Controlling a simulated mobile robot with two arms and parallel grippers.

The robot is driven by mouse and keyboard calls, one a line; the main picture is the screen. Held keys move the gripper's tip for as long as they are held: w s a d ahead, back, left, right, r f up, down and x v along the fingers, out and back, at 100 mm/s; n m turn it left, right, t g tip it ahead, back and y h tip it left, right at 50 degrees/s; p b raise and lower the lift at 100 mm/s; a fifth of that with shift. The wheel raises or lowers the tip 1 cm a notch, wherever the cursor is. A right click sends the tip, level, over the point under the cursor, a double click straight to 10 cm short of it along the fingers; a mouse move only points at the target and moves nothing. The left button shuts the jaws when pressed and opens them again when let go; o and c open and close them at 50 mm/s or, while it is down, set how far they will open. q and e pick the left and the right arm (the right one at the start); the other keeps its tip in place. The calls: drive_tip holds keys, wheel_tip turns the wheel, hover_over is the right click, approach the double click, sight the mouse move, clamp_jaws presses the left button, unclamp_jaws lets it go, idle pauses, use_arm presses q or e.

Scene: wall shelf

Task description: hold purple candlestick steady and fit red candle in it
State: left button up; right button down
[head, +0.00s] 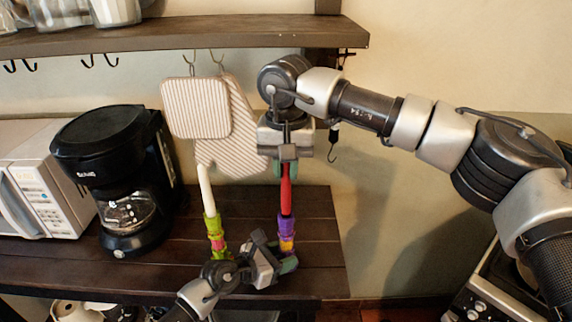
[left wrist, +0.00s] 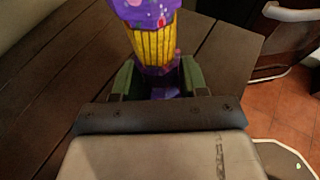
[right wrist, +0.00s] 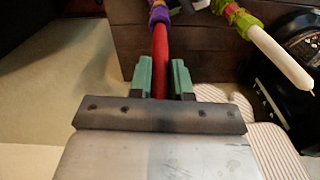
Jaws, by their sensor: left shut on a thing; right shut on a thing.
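The purple candlestick (head: 287,227), with a yellow band, stands upright near the shelf's right end. My left gripper (head: 284,265) is shut around its lower part; the left wrist view shows its yellow ribbed section (left wrist: 154,45) just above the fingers. My right gripper (head: 285,168) is above, shut on the upper part of the red candle (head: 286,195), which hangs upright. The candle's lower end meets the candlestick's top in the head view and the right wrist view (right wrist: 160,48). I cannot tell how deep it sits. The candlestick's top is outside the left wrist view.
A green candlestick (head: 214,230) with a white candle (head: 206,190) stands to the left. A black coffee maker (head: 120,170) and a microwave (head: 45,190) are further left. Striped pot holders (head: 197,108) hang behind, under the upper shelf (head: 180,37).

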use_arm(q)
drive_tip(key=shift+s+f, duration=0.15)
drive_tip(key=shift+f, duration=0.05)
use_arm(e)
drive_tip(key=shift+f, duration=1.5)
drive_tip(key=c, duration=1)
unclamp_jaws()
drive_tip(key=shift+r, duration=0.15)
wheel_tip(320, 180, up, 12)
drive_tip(key=shift+f, duration=0.1)
use_arm(q)
drive_tip(key=o, duration=0.8)
